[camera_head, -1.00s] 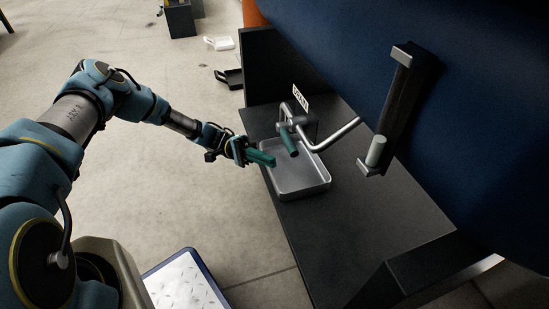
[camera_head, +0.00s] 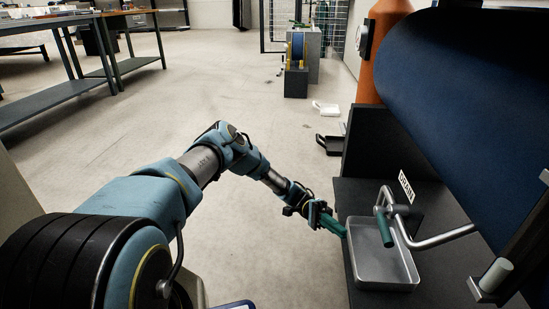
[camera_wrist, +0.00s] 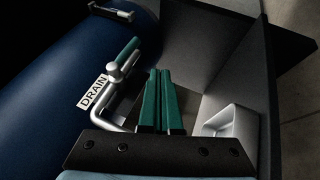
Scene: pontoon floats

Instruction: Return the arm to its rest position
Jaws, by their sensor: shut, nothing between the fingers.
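My gripper (camera_head: 341,231) is at the end of my outstretched arm, its green fingers shut with nothing between them. It is at the left edge of the metal tray (camera_head: 378,268); whether it touches the tray I cannot tell. In the wrist view the two green fingers (camera_wrist: 162,80) lie side by side. A drain valve with a green handle (camera_head: 385,227) and a bent silver pipe (camera_head: 445,238) is over the tray, beside a DRAIN label (camera_head: 406,186). The pipe and label also show in the wrist view.
A big dark blue cylinder (camera_head: 440,80) hangs over the dark bench (camera_head: 349,190) on the right. An orange post (camera_head: 383,40) stands behind it. A black tray (camera_head: 331,144) and a white tray (camera_head: 326,108) lie on the floor. Workbenches (camera_head: 60,95) stand at far left. The middle floor is clear.

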